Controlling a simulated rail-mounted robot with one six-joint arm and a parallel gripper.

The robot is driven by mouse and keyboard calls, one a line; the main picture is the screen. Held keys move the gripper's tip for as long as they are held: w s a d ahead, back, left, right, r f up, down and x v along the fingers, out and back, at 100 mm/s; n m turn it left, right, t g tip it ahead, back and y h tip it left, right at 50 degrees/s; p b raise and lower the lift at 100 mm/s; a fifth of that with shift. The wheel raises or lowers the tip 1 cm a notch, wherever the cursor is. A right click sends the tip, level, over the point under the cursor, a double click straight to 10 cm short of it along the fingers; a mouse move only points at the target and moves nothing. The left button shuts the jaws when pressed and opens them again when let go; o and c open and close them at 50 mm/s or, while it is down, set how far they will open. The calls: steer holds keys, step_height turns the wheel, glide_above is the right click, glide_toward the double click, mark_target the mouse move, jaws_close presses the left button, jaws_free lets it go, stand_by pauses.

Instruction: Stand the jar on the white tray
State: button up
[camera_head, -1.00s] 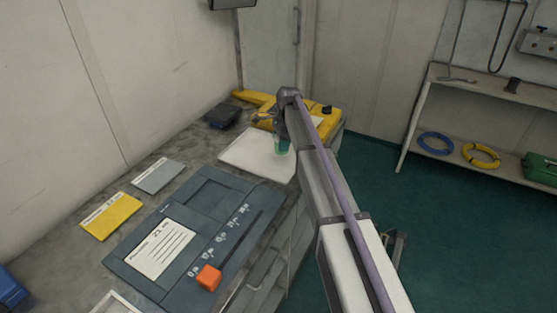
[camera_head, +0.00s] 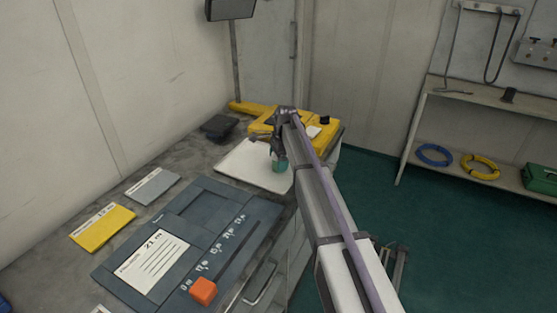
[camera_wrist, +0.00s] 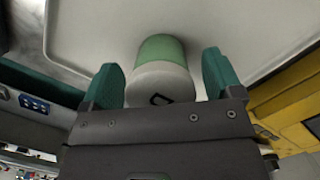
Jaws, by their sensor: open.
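The jar (camera_wrist: 162,70), green with a whitish lid bearing a dark mark, is on the white tray (camera_wrist: 90,25) in the wrist view, its lid end toward the camera. It appears upright, though its base is hidden. My gripper (camera_wrist: 161,78) is open, with one green fingertip on each side of the jar and a visible gap on both sides. In the head view the white tray (camera_head: 238,164) lies on the bench, and my gripper (camera_head: 279,162) is over its right part. There I cannot clearly separate the green jar from the green fingertips.
A yellow case (camera_head: 262,127) stands just behind the tray, and a black box (camera_head: 220,127) is behind left. A dark panel with an orange block (camera_head: 203,290) lies in front. Yellow (camera_head: 103,227) and grey (camera_head: 152,186) cards lie at left.

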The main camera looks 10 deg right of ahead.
step_height(320, 180, up, 13)
steer(key=d+p, duration=0.2)
steer(key=p, duration=1.1)
steer(key=s+a+f+n+h+b, duration=0.1)
steer(key=s+n, duration=1.5)
steer(key=s, duration=2.1)
steer(key=shift+a+f+n+h, duration=0.25)
steer(key=shift+a+n+h, duration=0.05)
steer(key=shift+a+h, duration=0.1)
